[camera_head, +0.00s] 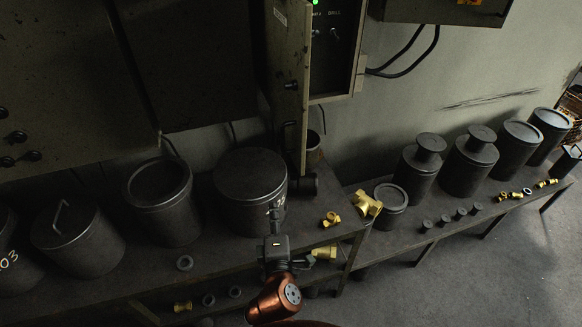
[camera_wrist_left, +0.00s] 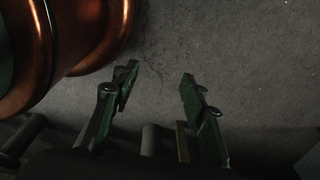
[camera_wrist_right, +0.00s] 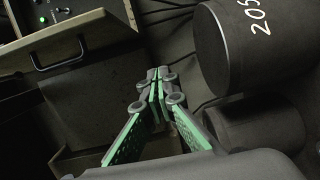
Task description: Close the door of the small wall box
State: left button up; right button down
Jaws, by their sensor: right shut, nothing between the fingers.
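The small wall box (camera_head: 341,50) hangs on the wall at the top middle of the head view, with a green light inside. Its door (camera_head: 287,75) stands open, swung out at the box's left side and seen nearly edge-on. The door with its handle also shows at the upper left of the right wrist view (camera_wrist_right: 100,38). My right gripper (camera_head: 275,205) is shut and empty, below the door and in front of a dark canister. Its closed fingertips (camera_wrist_right: 157,78) show in the right wrist view, apart from the door. My left gripper (camera_wrist_left: 160,75) is open and empty above grey floor.
A large dark canister (camera_head: 250,175) stands on the bench close to my right gripper. A larger cabinet (camera_head: 60,70) is on the wall at left. Brass fittings (camera_head: 367,204) and several dark cylinders (camera_head: 470,160) are at right. Black cables (camera_head: 410,62) hang right of the box.

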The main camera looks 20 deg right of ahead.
notch_tip(320, 180, up, 5)
jog(key=s+d, duration=0.1)
jog(key=s, duration=0.1)
pick_arm(q)
jog(key=shift+w+a+f+b, duration=0.15)
jog(key=shift+w+f+b, duration=0.4)
jog(key=shift+b, duration=0.3)
pick_arm(e)
jog(key=w+d, duration=0.6)
jog(key=w, duration=0.4)
jog(key=shift+d+t+h, duration=0.2)
jog(key=shift+t+h, duration=0.1)
jog(key=shift+h, duration=0.1)
jog(key=shift+s+d, duration=0.1)
